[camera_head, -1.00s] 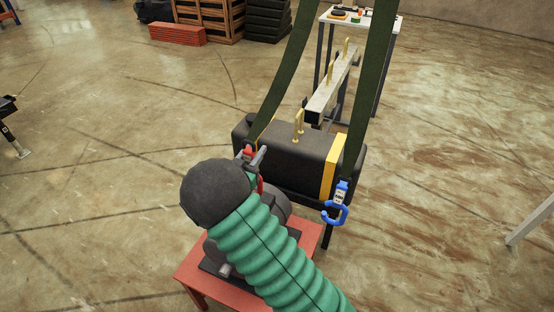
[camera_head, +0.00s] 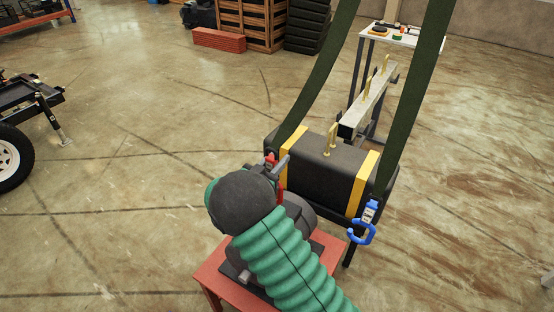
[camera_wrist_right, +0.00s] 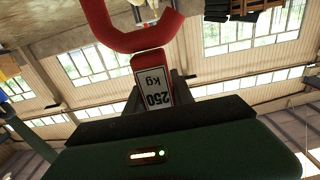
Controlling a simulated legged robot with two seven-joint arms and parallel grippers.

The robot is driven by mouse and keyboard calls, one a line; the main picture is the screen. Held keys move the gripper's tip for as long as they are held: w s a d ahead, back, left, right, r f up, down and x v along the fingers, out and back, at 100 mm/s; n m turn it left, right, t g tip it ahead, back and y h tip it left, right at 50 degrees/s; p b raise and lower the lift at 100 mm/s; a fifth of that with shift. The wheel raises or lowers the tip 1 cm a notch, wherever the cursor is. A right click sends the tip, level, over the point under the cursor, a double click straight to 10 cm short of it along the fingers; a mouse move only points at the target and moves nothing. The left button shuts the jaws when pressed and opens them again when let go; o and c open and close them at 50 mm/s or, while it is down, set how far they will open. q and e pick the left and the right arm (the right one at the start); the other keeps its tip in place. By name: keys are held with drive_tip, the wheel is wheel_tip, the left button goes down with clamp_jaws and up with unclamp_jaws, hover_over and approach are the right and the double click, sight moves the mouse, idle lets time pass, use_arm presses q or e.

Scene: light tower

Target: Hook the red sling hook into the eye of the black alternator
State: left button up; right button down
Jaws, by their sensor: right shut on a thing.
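My right gripper (camera_head: 279,168) is shut on the red sling hook (camera_head: 282,181), at the lower end of the left green strap. In the right wrist view the hook's open curve (camera_wrist_right: 140,38) shows above a white "250 kg" label (camera_wrist_right: 153,87) held between the dark jaws (camera_wrist_right: 155,105). A dark, rounded machine, which looks like the black alternator (camera_head: 301,212), sits on a red stand below and behind my right arm. My arm covers much of it, and I cannot make out its eye. I cannot tell whether the hook touches it. My left gripper is out of view.
A blue hook (camera_head: 362,232) hangs from the right green strap (camera_head: 411,110). A black yellow-banded block (camera_head: 327,177) with a brass eye stands just behind. The red stand (camera_head: 213,283) is below. A beam (camera_head: 366,105) and white table (camera_head: 412,40) stand farther back.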

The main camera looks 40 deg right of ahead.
drive_tip(key=shift+f+b, duration=0.5)
drive_tip(key=shift+f, duration=0.2)
